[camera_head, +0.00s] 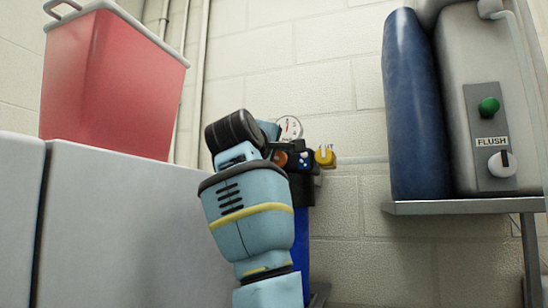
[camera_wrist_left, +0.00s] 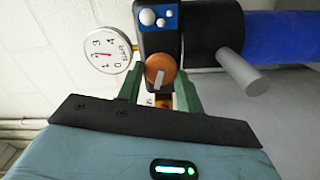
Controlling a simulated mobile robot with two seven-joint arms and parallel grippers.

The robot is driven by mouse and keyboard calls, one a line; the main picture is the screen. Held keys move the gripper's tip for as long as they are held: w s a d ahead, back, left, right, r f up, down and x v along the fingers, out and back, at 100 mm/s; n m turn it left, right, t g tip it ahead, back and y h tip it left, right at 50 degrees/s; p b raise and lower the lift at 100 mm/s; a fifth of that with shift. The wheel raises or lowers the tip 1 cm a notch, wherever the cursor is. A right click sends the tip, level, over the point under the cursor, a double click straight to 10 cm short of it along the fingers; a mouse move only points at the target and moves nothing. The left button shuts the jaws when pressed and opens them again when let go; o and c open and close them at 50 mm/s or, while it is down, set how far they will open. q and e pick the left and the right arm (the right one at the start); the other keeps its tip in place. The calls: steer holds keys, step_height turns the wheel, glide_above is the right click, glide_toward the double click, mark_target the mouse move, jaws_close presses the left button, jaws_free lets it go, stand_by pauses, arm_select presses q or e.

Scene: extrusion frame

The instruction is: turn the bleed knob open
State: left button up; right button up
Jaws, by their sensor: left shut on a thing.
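The bleed knob is the round orange knob (camera_wrist_left: 162,66) with a pale pointer, on a black block beneath a small blue panel in the left wrist view. It also shows in the head view (camera_head: 281,158), partly behind my arm. My left gripper (camera_wrist_left: 158,84) has its two green fingers on either side of the knob, shut on it. The fingertips are hard to make out in the head view. The knob's pointer slants slightly, and its open and shut marks cannot be read. My right gripper is in neither view.
A round white gauge (camera_wrist_left: 108,50) sits close beside the knob. A grey stub (camera_wrist_left: 242,72) and blue cylinder (camera_wrist_left: 285,38) are on the other side. A yellow knob (camera_head: 325,156) is right of the block. A red bin (camera_head: 110,85) stands left; a shelf (camera_head: 465,206) is right.

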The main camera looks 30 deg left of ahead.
arm_select(q)
steer(key=shift+n, duration=1.7)
steer(key=o, duration=1)
steer(key=shift+c, duration=0.2)
steer(key=shift+s, duration=0.15)
steer(key=v, duration=0.7)
steer(key=shift+s, duration=0.3)
steer(key=shift+f, duration=0.1)
